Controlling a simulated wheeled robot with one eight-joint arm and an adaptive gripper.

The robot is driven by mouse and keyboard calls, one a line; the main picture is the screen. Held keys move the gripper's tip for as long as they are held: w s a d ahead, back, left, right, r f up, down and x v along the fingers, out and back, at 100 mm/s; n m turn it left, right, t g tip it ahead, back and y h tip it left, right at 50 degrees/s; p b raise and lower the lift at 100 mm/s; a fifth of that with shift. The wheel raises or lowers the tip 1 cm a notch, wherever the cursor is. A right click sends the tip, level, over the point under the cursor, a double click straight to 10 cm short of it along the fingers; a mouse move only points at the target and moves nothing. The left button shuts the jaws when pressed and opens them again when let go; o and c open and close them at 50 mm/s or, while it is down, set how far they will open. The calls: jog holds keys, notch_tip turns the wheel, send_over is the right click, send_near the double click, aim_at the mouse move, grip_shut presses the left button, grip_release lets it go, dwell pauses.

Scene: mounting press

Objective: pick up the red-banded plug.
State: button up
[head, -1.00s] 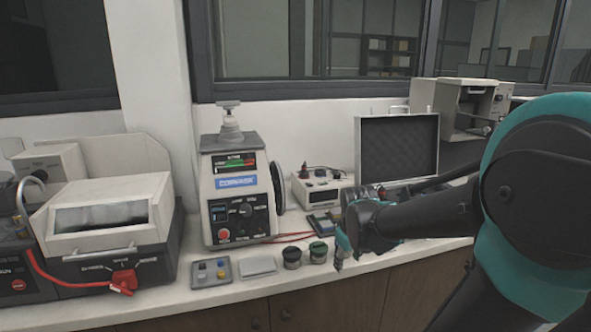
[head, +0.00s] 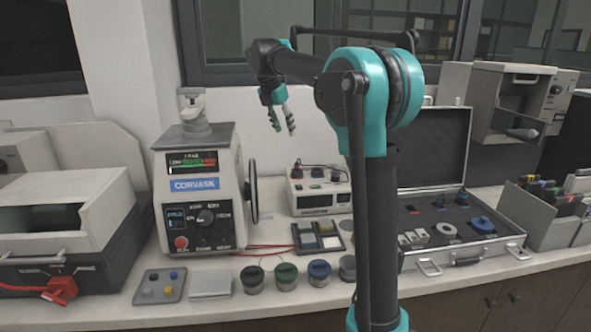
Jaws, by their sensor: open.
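My gripper (head: 284,129) hangs high in the middle of the head view, in front of the white wall and above the bench. It is open, with its fingers pointing down and nothing between them. I cannot make out a plug with a red band for certain. A small grey tray (head: 151,298) at the front left of the bench holds several small pieces, among them yellow and blue ones, too small to tell bands on. The open case (head: 474,254) on the right holds small parts in dark foam, one of them with a red spot.
The mounting press (head: 196,190) stands behind the grey tray. Jars with dark, green and blue lids (head: 319,270) line the front. A power unit (head: 318,197) is behind them. A red connector (head: 62,288) is on the left. A bin (head: 555,218) of tools stands far right.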

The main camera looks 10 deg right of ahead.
aim_at(296, 164)
jog(key=x, duration=1.6)
jog(key=shift+s+f, duration=0.1)
jog(key=shift+f, duration=0.05)
grip_shut()
